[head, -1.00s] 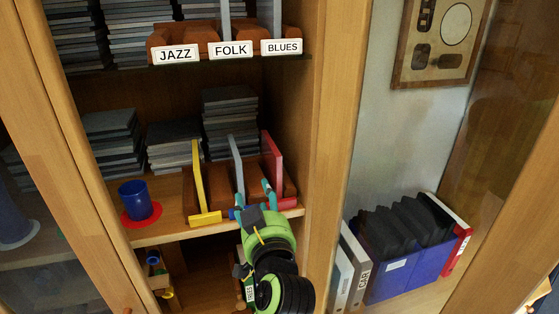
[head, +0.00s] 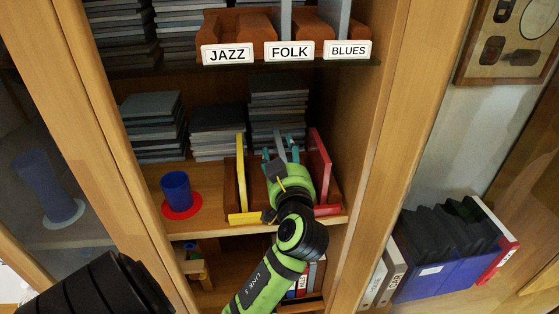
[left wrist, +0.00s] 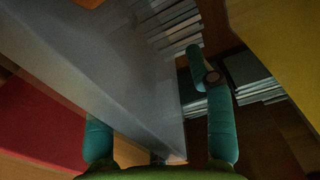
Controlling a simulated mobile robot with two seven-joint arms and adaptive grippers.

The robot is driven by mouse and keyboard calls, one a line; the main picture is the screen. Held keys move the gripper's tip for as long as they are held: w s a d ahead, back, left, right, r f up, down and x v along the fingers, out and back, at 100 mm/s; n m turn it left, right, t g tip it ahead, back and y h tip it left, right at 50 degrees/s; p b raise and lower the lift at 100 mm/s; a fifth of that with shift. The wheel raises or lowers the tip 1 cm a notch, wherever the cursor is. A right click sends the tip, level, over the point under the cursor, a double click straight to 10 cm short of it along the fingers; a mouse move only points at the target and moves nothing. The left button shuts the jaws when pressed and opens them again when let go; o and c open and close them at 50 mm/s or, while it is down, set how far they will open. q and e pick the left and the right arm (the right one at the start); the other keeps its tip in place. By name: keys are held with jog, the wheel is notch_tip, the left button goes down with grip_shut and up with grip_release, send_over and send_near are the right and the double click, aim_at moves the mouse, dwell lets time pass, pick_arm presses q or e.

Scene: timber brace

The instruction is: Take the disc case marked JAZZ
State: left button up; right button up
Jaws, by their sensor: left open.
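A grey disc case (head: 281,146) stands upright in the wooden rack on the middle shelf, between a yellow case (head: 241,170) and a red case (head: 320,165). No mark on it is readable. My left gripper (head: 281,156) is open at this grey case. In the left wrist view, the grey case (left wrist: 120,75) passes between the teal fingers (left wrist: 158,130); I cannot tell whether they touch it. On the upper shelf, the JAZZ label (head: 227,54) fronts a rack slot with no case visible. Grey cases stand behind the FOLK label (head: 289,51) and the BLUES label (head: 348,49).
A blue cup (head: 175,187) stands on a red coaster (head: 181,211) left of the middle rack. Stacks of dark cases (head: 152,118) fill the shelf behind. The cabinet's wooden upright (head: 385,150) is close on the right. A blue box (head: 432,275) of folders stands beyond it.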

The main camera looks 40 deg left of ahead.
pick_arm(q)
jog(key=shift+d, duration=0.1)
jog(key=c, duration=1.1)
grip_shut()
pick_arm(e)
jog(key=shift+w+a, duration=0.7)
jog(key=shift+w, duration=0.15)
jog(key=shift+s+d, duration=0.1)
